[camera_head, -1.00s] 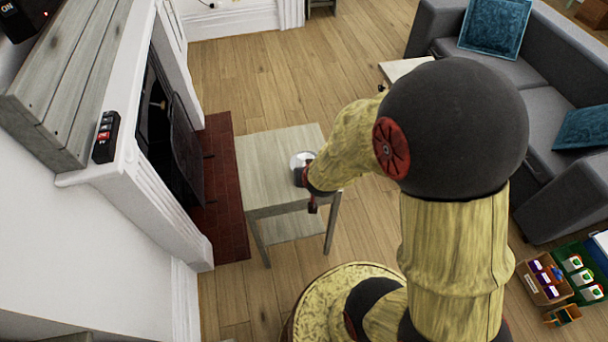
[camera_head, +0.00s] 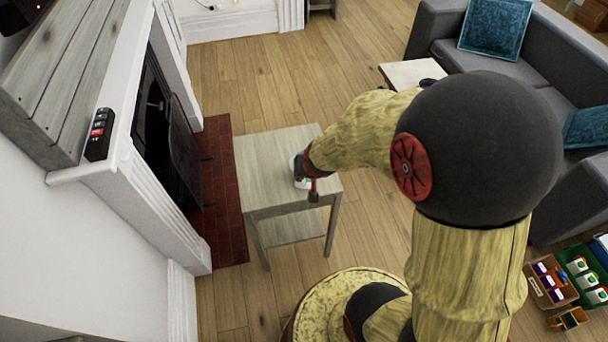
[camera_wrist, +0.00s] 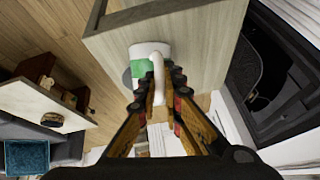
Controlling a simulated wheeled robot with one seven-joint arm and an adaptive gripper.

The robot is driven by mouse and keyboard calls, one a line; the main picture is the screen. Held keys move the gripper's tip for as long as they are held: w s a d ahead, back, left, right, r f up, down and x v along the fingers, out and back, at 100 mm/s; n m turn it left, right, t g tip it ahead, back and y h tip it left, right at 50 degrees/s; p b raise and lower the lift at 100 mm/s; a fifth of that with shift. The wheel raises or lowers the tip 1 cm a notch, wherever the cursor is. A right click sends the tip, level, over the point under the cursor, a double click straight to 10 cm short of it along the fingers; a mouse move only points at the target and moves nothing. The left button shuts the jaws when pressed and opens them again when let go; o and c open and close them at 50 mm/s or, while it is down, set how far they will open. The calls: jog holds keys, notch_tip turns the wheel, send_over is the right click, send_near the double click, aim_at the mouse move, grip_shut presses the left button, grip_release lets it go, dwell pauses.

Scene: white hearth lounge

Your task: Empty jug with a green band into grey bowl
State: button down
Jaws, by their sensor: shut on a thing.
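The white jug with a green band (camera_wrist: 148,52) is at the tips of my gripper in the wrist view, over the pale wooden side table. My gripper (camera_wrist: 160,88) is shut on its white handle. A grey rounded edge (camera_wrist: 127,79) shows beside the jug; it may be the grey bowl, mostly hidden.
The side table (camera_head: 265,160) has bare room around the jug and a lower shelf. The fireplace (camera_head: 150,110) stands left of it. A grey sofa (camera_head: 520,75) and a white-topped table (camera_head: 400,72) with a dark item are at right. Bins (camera_head: 550,280) stand lower right.

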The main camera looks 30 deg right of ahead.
jog(key=shift+w+f, duration=0.1)
jog(key=shift+w+d+f+g+y+b, duration=0.15)
jog(key=shift+f+g+y+b, duration=0.15)
jog(key=shift+g+b, duration=0.1)
jog(key=shift+w+d+r+g+y+p, duration=0.2)
jog(key=shift+w+g+y+p, duration=0.15)
jog(key=shift+g+p, duration=0.3)
jog(key=shift+f+p, duration=0.1)
jog(key=shift+p, duration=0.2)
jog(key=shift+w+d+g+y, duration=0.1)
jog(key=shift+g+y, duration=0.15)
jog(key=shift+w+d+r+y+p, duration=0.2)
jog(key=shift+r+y+p, duration=0.1)
jog(key=shift+r+p, duration=0.2)
jog(key=shift+w+r+g+p, duration=0.1)
jog(key=shift+r+g+p, duration=0.05)
jog(key=shift+g+p, duration=0.2)
